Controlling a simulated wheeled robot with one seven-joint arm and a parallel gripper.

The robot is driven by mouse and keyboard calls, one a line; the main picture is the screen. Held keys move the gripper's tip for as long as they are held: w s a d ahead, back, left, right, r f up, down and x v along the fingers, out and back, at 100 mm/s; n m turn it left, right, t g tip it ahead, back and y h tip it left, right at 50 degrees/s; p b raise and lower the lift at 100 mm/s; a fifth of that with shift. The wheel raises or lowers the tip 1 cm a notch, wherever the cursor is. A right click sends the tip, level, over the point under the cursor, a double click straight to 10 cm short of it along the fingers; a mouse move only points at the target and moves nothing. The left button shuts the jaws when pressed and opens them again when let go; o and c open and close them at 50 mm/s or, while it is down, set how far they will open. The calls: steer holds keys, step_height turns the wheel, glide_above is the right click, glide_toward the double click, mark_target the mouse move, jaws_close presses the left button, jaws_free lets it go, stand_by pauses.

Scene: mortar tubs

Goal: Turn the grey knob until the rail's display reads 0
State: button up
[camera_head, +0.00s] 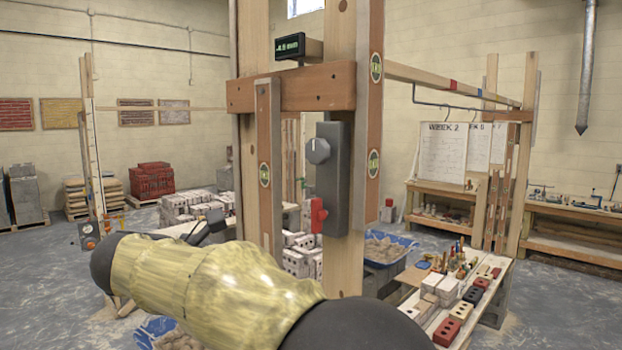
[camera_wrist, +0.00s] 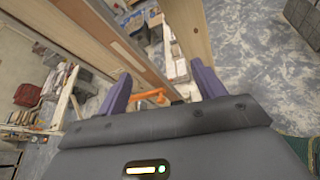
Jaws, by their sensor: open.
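The grey knob (camera_head: 318,150) with a pale pointer mark sits on the upper part of a dark grey box (camera_head: 331,180) fixed to a wooden post. The rail's display (camera_head: 291,46) shows small green characters above the wooden crosspiece; I cannot read the number surely. A red part (camera_head: 318,215) sits low on the same box. My gripper (camera_wrist: 163,86) is open, its two purple fingers apart with nothing held between them. In the head view my arm reaches left across the bottom, and the gripper is apart from the knob, lower and to its left. The knob is not recognisable in the wrist view.
Wooden posts and a crosspiece (camera_head: 300,88) stand around the box. A bench with bricks (camera_head: 462,310) is at right. A blue tub (camera_head: 390,250) and stacked bricks (camera_head: 300,262) lie behind. An orange object (camera_wrist: 152,97) shows beyond my fingers. Bare floor is at left.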

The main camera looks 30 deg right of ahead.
mark_target(314, 151)
steer(key=s+a+r+h+p, duration=0.1)
steer(key=s+r+h, duration=0.1)
steer(key=r, duration=0.7)
steer(key=s+a+r+h, duration=0.1)
steer(key=s+r+h, duration=0.1)
steer(key=r, duration=0.7)
steer(key=shift+s+r+g+h+p, duration=0.15)
steer(key=shift+r+g+h+p, duration=0.2)
steer(key=shift+h, duration=0.25)
steer(key=shift+d+r, duration=0.1)
steer(key=p+x, duration=0.6)
steer(key=x, duration=1)
steer(key=shift+d+p, duration=0.25)
steer(key=shift+p, duration=0.05)
steer(key=shift+w+d, duration=0.3)
steer(key=shift+d, duration=0.05)
